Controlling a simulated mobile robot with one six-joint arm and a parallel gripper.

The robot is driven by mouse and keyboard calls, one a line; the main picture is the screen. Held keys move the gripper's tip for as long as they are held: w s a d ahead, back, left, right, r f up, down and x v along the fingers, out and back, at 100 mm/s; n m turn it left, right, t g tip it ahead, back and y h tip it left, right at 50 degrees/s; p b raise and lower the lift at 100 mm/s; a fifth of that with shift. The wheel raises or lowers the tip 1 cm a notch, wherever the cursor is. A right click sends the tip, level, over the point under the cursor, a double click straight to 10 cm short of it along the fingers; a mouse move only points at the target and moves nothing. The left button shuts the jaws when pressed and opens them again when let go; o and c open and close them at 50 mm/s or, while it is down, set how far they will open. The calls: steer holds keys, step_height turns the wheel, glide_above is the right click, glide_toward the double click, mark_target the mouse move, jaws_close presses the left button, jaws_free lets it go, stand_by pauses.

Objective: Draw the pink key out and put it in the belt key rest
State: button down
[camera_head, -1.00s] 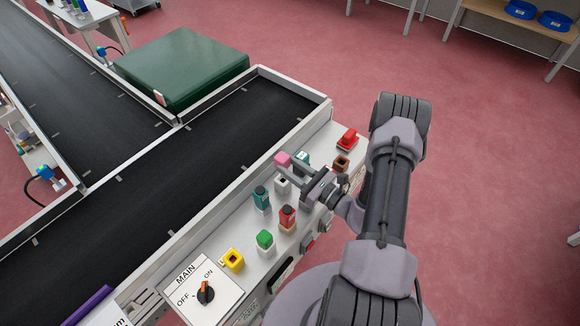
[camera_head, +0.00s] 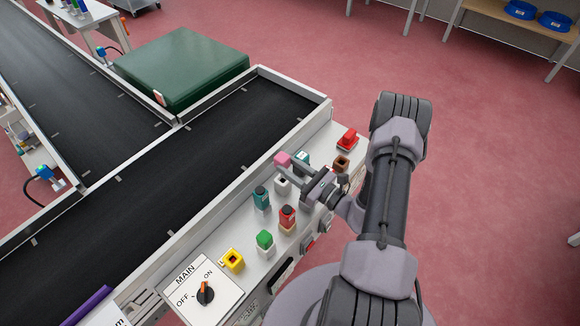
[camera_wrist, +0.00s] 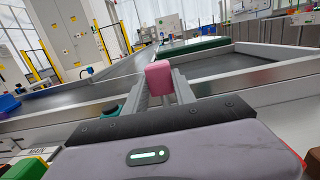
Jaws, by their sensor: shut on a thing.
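The pink key (camera_head: 282,159) is at the tips of my gripper (camera_head: 290,164), over the far part of the control panel (camera_head: 209,234). In the wrist view the pink key (camera_wrist: 158,78) sits between the two shut fingers (camera_wrist: 160,92). Its lower end is hidden by the fingers. A white block (camera_head: 282,185) with a dark slot on top stands just below the fingers in the head view. A yellow holder (camera_head: 232,260) with a dark opening and a brown holder (camera_head: 341,163) stand on the same panel. I cannot tell which one is the belt key rest.
Teal (camera_head: 261,197), red (camera_head: 287,216) and green (camera_head: 265,240) pieces stand close together on the panel. A red switch (camera_head: 347,138) is at its far end. The MAIN dial (camera_head: 205,292) is at the near end. A black conveyor belt (camera_head: 190,165) runs alongside.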

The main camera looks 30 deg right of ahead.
steer(key=shift+f+b, duration=1.95)
steer(key=shift+f, duration=0.35)
steer(key=shift+f, duration=0.65)
steer(key=shift+r, duration=0.1)
steer(key=shift+r+p, duration=1.95)
steer(key=shift+r, duration=0.65)
steer(key=shift+f+b, duration=2.05)
steer(key=shift+f, duration=0.05)
steer(key=shift+f, duration=0.6)
steer(key=c, duration=0.9)
jaws_free()
steer(key=shift+c, duration=0.2)
